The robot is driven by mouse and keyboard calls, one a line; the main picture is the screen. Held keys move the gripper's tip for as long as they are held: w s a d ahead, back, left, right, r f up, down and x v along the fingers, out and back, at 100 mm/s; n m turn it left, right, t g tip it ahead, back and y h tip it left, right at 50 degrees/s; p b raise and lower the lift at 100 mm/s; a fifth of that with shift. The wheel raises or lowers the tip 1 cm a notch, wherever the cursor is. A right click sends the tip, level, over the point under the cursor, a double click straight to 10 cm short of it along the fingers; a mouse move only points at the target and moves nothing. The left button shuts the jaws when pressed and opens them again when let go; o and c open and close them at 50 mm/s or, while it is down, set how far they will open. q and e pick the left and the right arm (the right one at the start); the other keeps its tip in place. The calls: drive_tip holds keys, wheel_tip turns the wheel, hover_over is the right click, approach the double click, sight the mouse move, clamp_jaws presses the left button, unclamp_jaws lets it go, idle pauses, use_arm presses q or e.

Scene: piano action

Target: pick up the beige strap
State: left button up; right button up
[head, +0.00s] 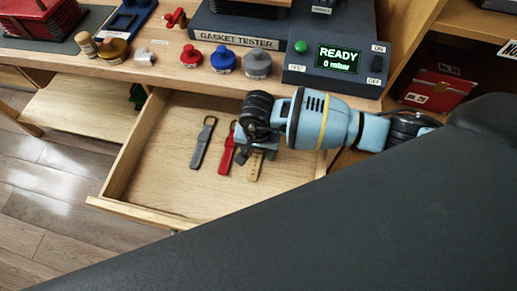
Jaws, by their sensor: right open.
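The beige strap (253,171) lies in the open wooden drawer. Its lower end shows, with small dark holes; its upper part is hidden under my right gripper (247,153). The right gripper points down over the beige strap's upper part and is open. I cannot tell whether its fingers touch the strap. A red strap (227,152) lies just left of the beige one, close to the gripper. A grey strap (202,145) with a loop at its top lies further left. My left gripper is not in view.
The drawer (150,195) is pulled out below the bench, with bare floor left and front of the straps. The gasket tester (335,50) reads READY, 0 mbar. Red (191,57), blue (223,60) and grey (257,65) knobbed pieces stand along the bench edge.

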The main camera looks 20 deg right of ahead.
sight(253, 155)
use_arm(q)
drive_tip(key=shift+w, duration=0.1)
use_arm(e)
drive_tip(key=shift+c, duration=0.3)
drive_tip(key=c, duration=1)
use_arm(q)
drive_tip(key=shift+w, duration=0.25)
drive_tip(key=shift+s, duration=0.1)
use_arm(e)
drive_tip(key=shift+a+r, duration=0.1)
drive_tip(key=shift+r, duration=0.05)
